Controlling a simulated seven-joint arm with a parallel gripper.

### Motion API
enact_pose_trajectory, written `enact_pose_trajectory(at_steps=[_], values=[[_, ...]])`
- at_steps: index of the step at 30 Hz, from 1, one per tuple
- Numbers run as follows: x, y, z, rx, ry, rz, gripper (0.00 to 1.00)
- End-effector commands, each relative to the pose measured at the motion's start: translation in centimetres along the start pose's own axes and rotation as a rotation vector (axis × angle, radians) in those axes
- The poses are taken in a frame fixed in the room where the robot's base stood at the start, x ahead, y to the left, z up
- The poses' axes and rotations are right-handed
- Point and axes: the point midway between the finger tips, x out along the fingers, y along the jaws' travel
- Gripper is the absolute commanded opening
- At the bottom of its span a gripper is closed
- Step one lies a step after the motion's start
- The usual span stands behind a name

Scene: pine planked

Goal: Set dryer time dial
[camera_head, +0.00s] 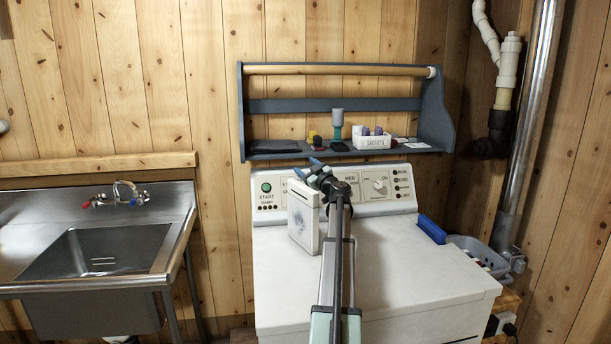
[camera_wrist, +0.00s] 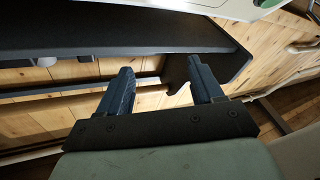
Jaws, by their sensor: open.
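The white dryer (camera_head: 385,262) has a raised control panel (camera_head: 413,200) at its back. A round knob (camera_head: 380,185) sits on the panel's right part, near an "ON" label. A green start button (camera_head: 267,188) is at the left end; it also shows at the top edge of the wrist view (camera_wrist: 267,3). My gripper (camera_head: 309,168) is open and empty in front of the panel's upper middle, left of the knob. It covers part of the panel, so any dial behind it is hidden. In the wrist view, the two dark blue fingers of my gripper (camera_wrist: 163,85) stand apart with nothing between them.
A blue-grey shelf (camera_head: 345,106) hangs just above the panel, with a white sachets box (camera_head: 371,142) and small items. A pale upright box (camera_head: 303,222) stands on the dryer left of my arm.

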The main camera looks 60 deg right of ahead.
Motion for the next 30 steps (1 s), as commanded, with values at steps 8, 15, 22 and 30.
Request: enact_pose_trajectory(at_steps=[8,15,22,30], values=[[-5.4,5.1,3.8,-0.001,-0.05,0.07,0.66],[-11.7,6.8,7.3,-0.022,-0.107,0.085,0.66],[-14.5,2.2,8.2,-0.176,-0.105,-0.093,0.66],[-15.0,-0.9,7.7,-0.36,-0.047,-0.251,0.66]])
